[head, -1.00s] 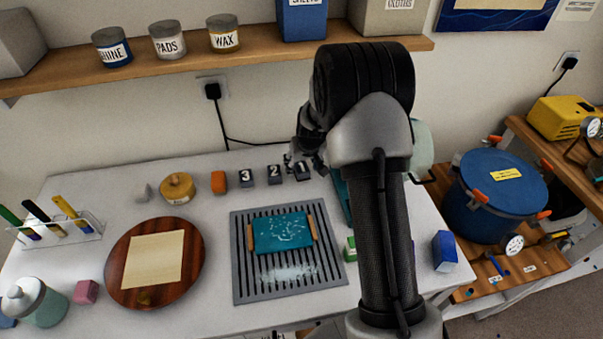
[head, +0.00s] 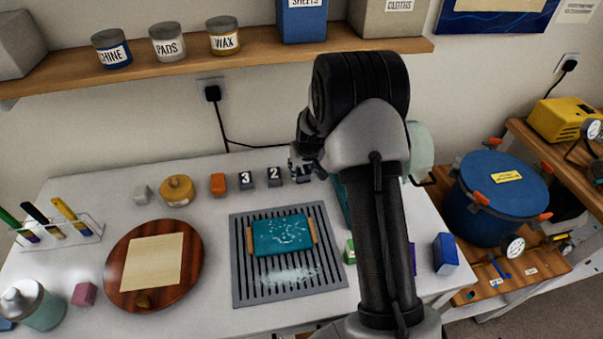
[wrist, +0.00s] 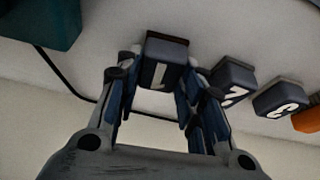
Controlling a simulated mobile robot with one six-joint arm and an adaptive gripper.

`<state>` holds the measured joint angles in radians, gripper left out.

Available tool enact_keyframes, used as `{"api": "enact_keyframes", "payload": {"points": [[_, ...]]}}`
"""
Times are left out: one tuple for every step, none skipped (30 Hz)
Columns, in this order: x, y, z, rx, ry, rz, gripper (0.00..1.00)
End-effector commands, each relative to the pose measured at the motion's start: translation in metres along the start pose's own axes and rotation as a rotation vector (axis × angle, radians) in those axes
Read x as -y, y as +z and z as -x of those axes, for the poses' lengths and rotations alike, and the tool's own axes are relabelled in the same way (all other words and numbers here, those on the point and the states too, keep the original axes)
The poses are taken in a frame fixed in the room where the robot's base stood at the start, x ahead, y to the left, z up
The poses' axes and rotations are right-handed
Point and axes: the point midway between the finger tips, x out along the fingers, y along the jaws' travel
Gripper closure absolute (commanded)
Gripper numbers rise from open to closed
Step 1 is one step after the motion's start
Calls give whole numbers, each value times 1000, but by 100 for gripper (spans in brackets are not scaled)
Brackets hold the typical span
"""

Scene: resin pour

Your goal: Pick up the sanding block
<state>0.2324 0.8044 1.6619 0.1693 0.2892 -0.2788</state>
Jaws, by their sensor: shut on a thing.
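My gripper (wrist: 156,84) is at the back edge of the white table, right of the row of numbered blocks. Its fingers are shut on a dark grey block marked 1 (wrist: 167,47). In the head view that block (head: 304,179) is partly hidden by the fingers. I cannot tell whether it is clear of the table. The dark blocks marked 2 (head: 275,177) and 3 (head: 246,178) stand to its left. I see no label naming any block as the sanding block.
A slotted grey tray (head: 241,287) with a teal slab (head: 281,236) lies mid-table. A round wooden board (head: 121,250), an orange block (head: 218,184) and a yellow pot (head: 177,190) are to the left. A shelf (head: 170,70) with jars runs above the back.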

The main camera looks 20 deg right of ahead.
Motion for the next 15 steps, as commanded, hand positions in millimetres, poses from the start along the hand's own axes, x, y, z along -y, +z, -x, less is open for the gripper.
{"api": "enact_keyframes", "payload": {"points": [[0,0,0,0,0,0,84],[0,0,0,0,0,0,86],[0,0,0,0,0,0,89],[0,0,0,0,0,0,89],[0,0,0,0,0,0,89],[0,0,0,0,0,0,89],[0,0,0,0,0,0,89],[0,0,0,0,0,0,89],[0,0,1,-1,0,0,89],[0,-1,2,-1,0,0,89],[0,-2,3,-1,0,0,89],[0,-4,7,-2,0,0,89],[0,-5,10,-3,0,1,89],[0,-7,15,-3,1,1,89],[0,-10,22,-4,1,2,89]]}}
